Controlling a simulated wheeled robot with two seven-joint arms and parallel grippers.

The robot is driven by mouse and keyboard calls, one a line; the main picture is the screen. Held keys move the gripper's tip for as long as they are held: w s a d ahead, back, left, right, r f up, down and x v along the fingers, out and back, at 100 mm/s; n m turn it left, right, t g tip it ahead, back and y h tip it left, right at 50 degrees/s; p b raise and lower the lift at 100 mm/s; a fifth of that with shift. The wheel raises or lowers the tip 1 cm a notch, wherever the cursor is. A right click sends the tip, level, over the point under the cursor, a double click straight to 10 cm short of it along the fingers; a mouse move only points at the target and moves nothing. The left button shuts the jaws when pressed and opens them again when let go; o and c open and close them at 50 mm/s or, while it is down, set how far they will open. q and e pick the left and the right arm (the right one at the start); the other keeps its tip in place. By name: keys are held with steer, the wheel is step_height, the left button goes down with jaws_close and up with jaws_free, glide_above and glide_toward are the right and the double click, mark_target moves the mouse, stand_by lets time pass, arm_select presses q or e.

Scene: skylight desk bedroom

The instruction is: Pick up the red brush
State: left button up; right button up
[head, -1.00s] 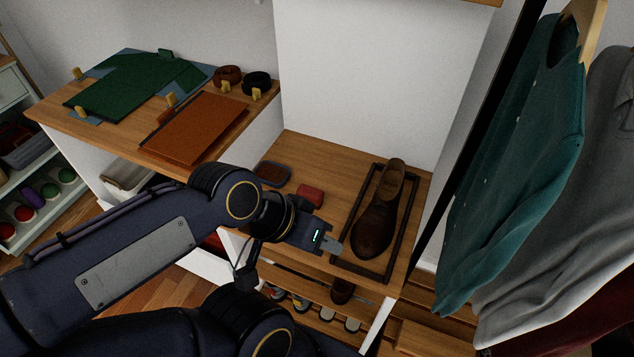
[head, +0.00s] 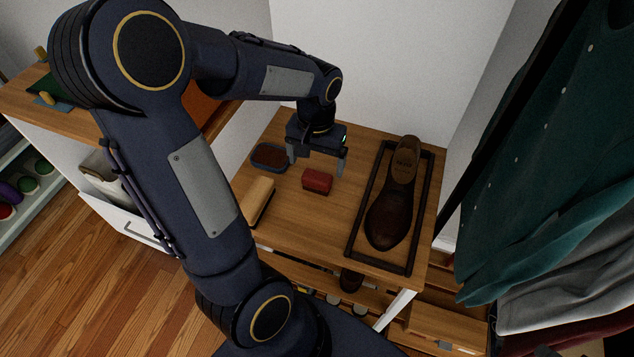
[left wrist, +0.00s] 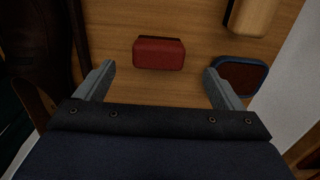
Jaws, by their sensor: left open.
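The red brush (head: 317,181) lies on the wooden bench top, a small red block with a dark underside. It also shows in the left wrist view (left wrist: 159,54), just beyond the gap between the fingertips. My left gripper (head: 317,168) points down at the bench, open and empty, above and just behind the brush in the head view. Its two fingers (left wrist: 160,82) stand apart on either side of the brush's width in the left wrist view. I cannot see contact with the brush. My right gripper is not in view.
A brown shoe (head: 393,205) stands in a dark frame (head: 350,245) right of the brush. A dark oval tin (head: 269,157) and a pale wooden brush (head: 258,199) lie to the left. A white wall rises behind the bench; clothes hang at the right.

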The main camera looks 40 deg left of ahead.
mark_target(317, 175)
arm_select(q)
step_height(317, 175, down, 7)
steer(key=shift+w+f+b, duration=0.1)
steer(key=shift+b, duration=0.2)
steer(key=c, duration=1.2)
steer(key=shift+r, duration=0.55)
step_height(317, 175, up, 2)
steer(key=shift+w+r+p, duration=0.1)
steer(key=shift+r+p, duration=0.15)
steer(key=shift+p, duration=0.05)
steer(key=s+d+r, duration=0.9)
steer(key=d, duration=0.1)
steer(key=shift+s+d+r+p, duration=0.25)
steer(key=shift+s+r+p, duration=0.05)
steer(key=shift+p, duration=0.1)
